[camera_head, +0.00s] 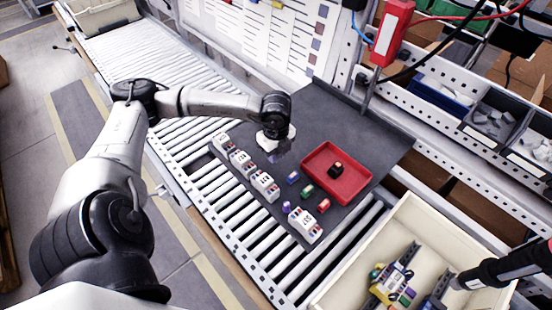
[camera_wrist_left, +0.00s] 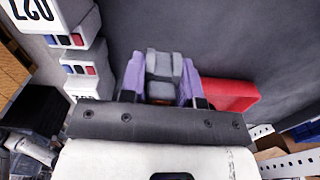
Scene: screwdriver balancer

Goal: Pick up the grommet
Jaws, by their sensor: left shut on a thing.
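My left gripper (camera_head: 277,151) is over the dark grey mat, between the white numbered blocks and the red tray. In the left wrist view its purple fingers (camera_wrist_left: 163,80) are closed on a grey blocky piece (camera_wrist_left: 164,66), which I take to be the grommet. In the head view the held piece is too small and too hidden to make out. A small dark piece (camera_head: 336,169) sits in the red tray (camera_head: 352,190). My right gripper is not seen.
White numbered blocks (camera_head: 264,186) stand in a row on the mat (camera_head: 345,120). Small coloured pieces (camera_head: 307,191) lie beside the tray. A cream bin (camera_head: 440,232) with parts is at lower right, near a black cylindrical tool (camera_head: 495,271). Roller conveyor (camera_head: 150,80) runs alongside.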

